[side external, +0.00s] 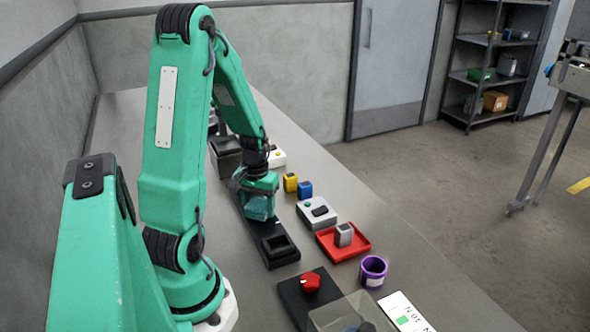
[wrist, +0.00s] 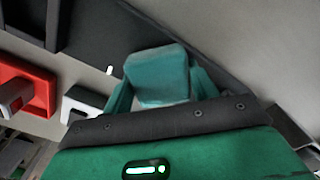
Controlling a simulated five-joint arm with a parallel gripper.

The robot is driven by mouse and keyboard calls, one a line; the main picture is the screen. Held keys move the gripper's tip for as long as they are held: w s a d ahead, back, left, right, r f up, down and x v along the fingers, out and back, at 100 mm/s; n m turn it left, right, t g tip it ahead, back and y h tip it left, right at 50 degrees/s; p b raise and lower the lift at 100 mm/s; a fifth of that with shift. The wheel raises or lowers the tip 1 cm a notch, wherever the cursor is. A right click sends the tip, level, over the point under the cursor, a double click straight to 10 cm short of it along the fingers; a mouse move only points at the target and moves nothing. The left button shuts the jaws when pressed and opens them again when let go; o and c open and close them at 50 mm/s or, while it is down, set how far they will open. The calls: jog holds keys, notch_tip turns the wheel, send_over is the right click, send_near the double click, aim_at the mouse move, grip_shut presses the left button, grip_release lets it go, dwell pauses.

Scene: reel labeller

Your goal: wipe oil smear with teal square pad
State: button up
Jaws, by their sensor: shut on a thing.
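My gripper (side external: 258,196) is low over a long dark plate (side external: 263,229) on the bench. It is shut on the teal square pad (wrist: 157,73), which sits between the two fingers in the wrist view. In the side view the pad (side external: 259,209) is partly covered by the fingers. I cannot tell whether the pad touches the dark plate. I cannot make out the oil smear in either view; the pad and my gripper hide part of the plate.
A black square holder (side external: 279,246) is at the plate's near end. To the right are a white button box (side external: 317,212), a red tray (side external: 346,249) with a grey block, and yellow (side external: 290,183) and blue (side external: 305,190) blocks. A purple cup (side external: 373,271) stands nearer.

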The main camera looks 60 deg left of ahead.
aim_at(261, 209)
jog(key=shift+d+r, duration=0.1)
jog(key=shift+d, duration=1.2)
notch_tip(261, 209, up, 2)
jog(key=shift+a+r, duration=0.1)
jog(key=shift+r, duration=2.9)
jog(key=shift+w+d+r, duration=0.2)
jog(key=shift+w+d, duration=0.1)
jog(key=shift+w, duration=0.25)
jog(key=w+d+r+m, duration=0.4)
jog(key=w+d, duration=0.4)
jog(key=d, duration=0.2)
jog(key=w+d+r+m, duration=0.4)
jog(key=w+d, duration=0.4)
jog(key=d, duration=0.2)
jog(key=shift+w+m, duration=0.4)
jog(key=shift+m, duration=0.1)
